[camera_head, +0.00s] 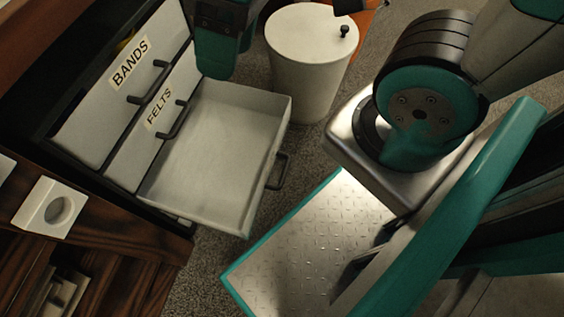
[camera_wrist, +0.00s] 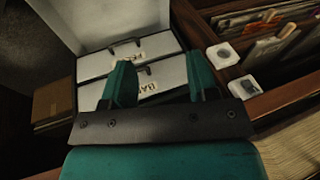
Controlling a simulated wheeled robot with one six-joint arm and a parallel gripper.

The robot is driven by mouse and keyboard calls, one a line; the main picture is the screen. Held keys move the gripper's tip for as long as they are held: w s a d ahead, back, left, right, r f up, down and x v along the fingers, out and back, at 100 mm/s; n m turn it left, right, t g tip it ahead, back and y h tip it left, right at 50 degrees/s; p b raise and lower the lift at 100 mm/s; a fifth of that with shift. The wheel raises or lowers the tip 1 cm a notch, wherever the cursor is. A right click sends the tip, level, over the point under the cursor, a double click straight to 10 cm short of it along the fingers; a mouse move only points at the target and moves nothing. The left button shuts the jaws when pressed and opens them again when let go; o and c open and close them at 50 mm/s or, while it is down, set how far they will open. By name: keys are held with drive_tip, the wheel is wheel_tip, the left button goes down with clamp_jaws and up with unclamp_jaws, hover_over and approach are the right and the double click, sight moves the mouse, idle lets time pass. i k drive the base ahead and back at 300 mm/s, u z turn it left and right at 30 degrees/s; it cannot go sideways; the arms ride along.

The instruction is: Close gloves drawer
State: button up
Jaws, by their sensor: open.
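An open, empty, pale drawer (camera_head: 213,152) sticks far out of the dark cabinet, below the shut drawers labelled FELTS (camera_head: 160,115) and BANDS (camera_head: 125,75). Its front faces away from the head camera, so no label on it shows. Its dark handle (camera_head: 278,171) is on that front. In the wrist view, part of the pulled-out drawer (camera_wrist: 105,18) shows at the top, beyond the two shut fronts. My gripper (camera_wrist: 160,78) is open, with nothing between its teal fingers, which overlap the FELTS and BANDS fronts in that view. Its distance from them is unclear.
A white lidded bin (camera_head: 312,65) stands beyond the drawer on the speckled floor. A white block with a round hole (camera_head: 50,208) sits on the dark wood unit at left. In the wrist view, a cardboard box (camera_wrist: 53,100) is at left and wooden compartments are at right.

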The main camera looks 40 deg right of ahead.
sight(244, 234)
drive_tip(key=z, duration=1.45)
drive_tip(key=k, duration=1.1)
drive_tip(key=u, duration=1.2)
